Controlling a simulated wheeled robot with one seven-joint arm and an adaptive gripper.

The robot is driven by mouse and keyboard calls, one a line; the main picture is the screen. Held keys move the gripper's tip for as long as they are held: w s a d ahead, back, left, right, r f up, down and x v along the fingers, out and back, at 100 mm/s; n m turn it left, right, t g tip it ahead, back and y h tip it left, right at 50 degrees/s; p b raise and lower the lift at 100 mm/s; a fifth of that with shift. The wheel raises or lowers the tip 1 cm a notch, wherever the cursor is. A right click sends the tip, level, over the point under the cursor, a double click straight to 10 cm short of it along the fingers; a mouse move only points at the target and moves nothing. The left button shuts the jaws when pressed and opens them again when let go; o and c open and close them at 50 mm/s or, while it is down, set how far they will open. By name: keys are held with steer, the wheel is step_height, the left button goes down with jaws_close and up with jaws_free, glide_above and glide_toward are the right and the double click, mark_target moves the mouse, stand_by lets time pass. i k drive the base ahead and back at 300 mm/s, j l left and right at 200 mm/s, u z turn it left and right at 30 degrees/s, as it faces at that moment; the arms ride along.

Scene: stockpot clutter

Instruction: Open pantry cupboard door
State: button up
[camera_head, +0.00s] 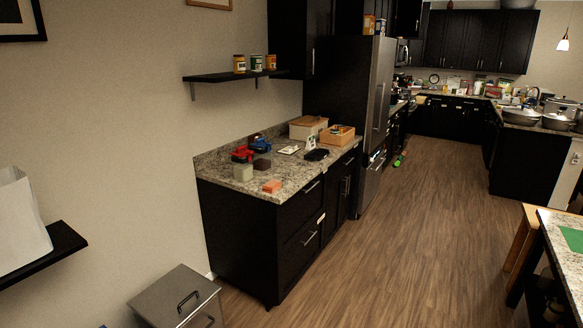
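Several dark cupboards could be the pantry; I cannot tell which one is. A dark wall cupboard (290,38) hangs left of the fridge, with a vertical handle (313,61) on its door, which looks shut. Below it a dark base cabinet (262,245) carries a granite counter. Its front has drawers with bar handles (310,238) and, farther along, doors with vertical handles (347,186), which look shut. My gripper is not in view.
A tall fridge (377,95) stands beyond the counter (222,169), which holds boxes and small items. A shelf (230,76) carries several jars. A grey lidded bin (172,295) stands front left. Another counter edge (560,250) is at right. The wooden floor (410,240) between is largely clear.

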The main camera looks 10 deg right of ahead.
mark_target(319, 15)
steer(key=i+l+z, duration=0.65)
steer(key=i, duration=0.15)
steer(key=i+l+z, duration=0.2)
steer(key=i+z, duration=0.15)
steer(key=i, duration=0.15)
steer(key=i+z, duration=0.3)
steer(key=i, duration=0.85)
steer(key=i+l+u, duration=0.1)
steer(key=i, duration=0.55)
steer(key=i+l+u, duration=0.1)
steer(key=i, duration=0.6)
steer(key=i+l+u, duration=0.2)
steer(key=i+u, duration=0.25)
steer(key=i+l+u, duration=0.4)
steer(key=i, duration=0.2)
steer(key=i+l+u, duration=0.45)
steer(key=l, duration=0.15)
